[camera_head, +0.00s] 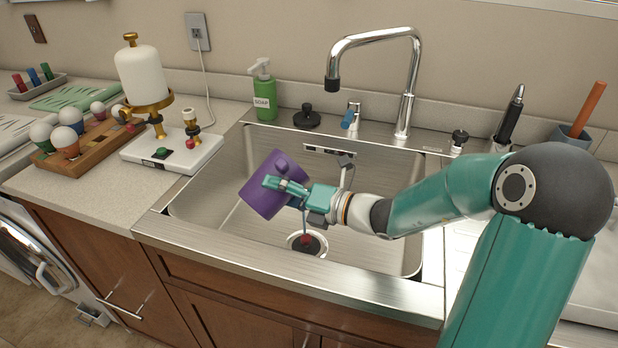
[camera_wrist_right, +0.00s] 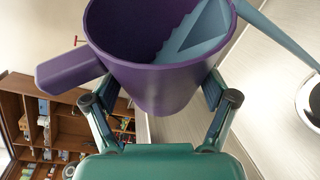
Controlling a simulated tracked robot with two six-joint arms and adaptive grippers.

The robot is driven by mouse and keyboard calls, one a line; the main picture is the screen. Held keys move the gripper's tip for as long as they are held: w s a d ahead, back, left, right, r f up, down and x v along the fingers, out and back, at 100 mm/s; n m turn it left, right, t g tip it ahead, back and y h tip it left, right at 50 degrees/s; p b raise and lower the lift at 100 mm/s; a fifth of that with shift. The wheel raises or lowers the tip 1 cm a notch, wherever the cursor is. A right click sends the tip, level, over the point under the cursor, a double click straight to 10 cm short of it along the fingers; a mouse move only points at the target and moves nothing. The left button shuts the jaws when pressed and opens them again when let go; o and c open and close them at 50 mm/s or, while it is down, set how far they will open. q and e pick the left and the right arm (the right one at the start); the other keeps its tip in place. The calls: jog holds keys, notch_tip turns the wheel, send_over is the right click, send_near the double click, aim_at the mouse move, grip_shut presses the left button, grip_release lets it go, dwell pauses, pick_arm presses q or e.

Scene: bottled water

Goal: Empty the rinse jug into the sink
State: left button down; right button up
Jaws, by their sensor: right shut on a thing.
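The purple rinse jug (camera_head: 258,197) is held tipped over the steel sink (camera_head: 215,212). My right gripper (camera_head: 284,180) is shut around the jug's body. In the right wrist view the jug (camera_wrist_right: 150,85) sits between both fingers, its handle out to the left. A blue-grey, jagged-edged mass that looks like water (camera_wrist_right: 198,38) lies inside the jug, and a band of it runs out over the rim to the lower right. In the head view a thin blue stream falls from near the gripper to the drain (camera_head: 307,244). My left gripper is out of view.
The faucet (camera_head: 405,110) arches over the sink's back. A green soap bottle (camera_head: 264,95) and a black knob-topped piece (camera_head: 307,118) stand on the back ledge. A white device (camera_head: 172,150) and a wooden tray of bulbs (camera_head: 88,150) stand at left.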

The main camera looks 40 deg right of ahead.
aim_at(299, 176)
jog(key=shift+d+r+m+p, duration=0.2)
jog(key=shift+r+m+p, duration=0.1)
jog(key=shift+r+m, duration=0.5)
dwell(1.7)
jog(key=shift+d+r+m+t+y, duration=0.15)
jog(key=shift+d+r+m+t, duration=0.1)
jog(key=shift+d+m, duration=0.2)
jog(key=shift+d+r+m+t+y, duration=0.15)
jog(key=shift+d+m+t, duration=0.15)
jog(key=shift+m, duration=0.15)
dwell(0.8)
jog(key=shift+d+r+m+t+p, duration=0.45)
jog(key=shift+m+p, duration=0.45)
jog(key=shift+p, duration=0.55)
jog(key=f+b, duration=0.1)
jog(key=n+b, duration=0.1)
jog(key=b, duration=0.1)
jog(key=shift+s+a+f+n+g+b, duration=0.15)
jog(key=shift+a+f+n+g+b, duration=0.15)
jog(key=shift+f+g, duration=0.1)
jog(key=shift+a+n+g, duration=0.3)
jog(key=shift+a+n, duration=0.45)
jog(key=shift+n, duration=0.05)
jog(key=shift+a+f+n+g, duration=0.15)
jog(key=shift+f+n+g, duration=0.15)
jog(key=shift+n, duration=0.2)
jog(key=shift+f, duration=0.1)
